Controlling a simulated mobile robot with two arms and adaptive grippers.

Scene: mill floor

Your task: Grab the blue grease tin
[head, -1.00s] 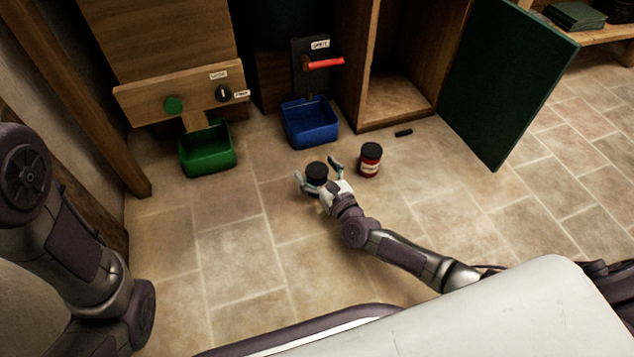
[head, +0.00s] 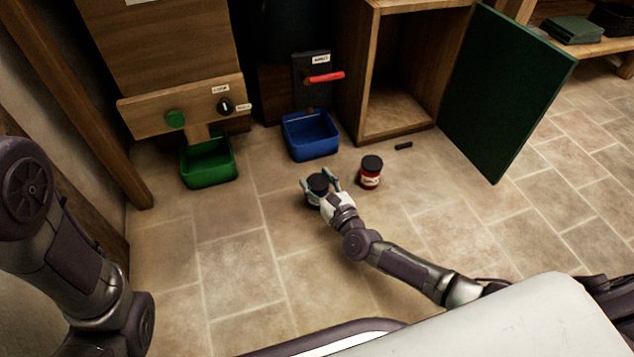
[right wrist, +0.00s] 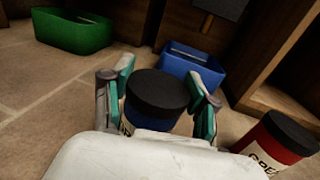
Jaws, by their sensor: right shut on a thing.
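The blue grease tin (head: 318,184) has a black lid and stands on the tiled floor in the head view. In the right wrist view the tin (right wrist: 157,98) sits between the teal finger pads, with a sliver of blue body below its lid. My right gripper (head: 320,182) is shut on the tin, one finger on each side. The lower part of the tin is hidden by the gripper. Of my left arm only links show at the left edge of the head view; its gripper is out of view.
A red grease tin (head: 370,172) with a black lid stands close to the right. A blue bin (head: 311,152) and a green bin (head: 208,182) stand behind. The floor at front left is clear.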

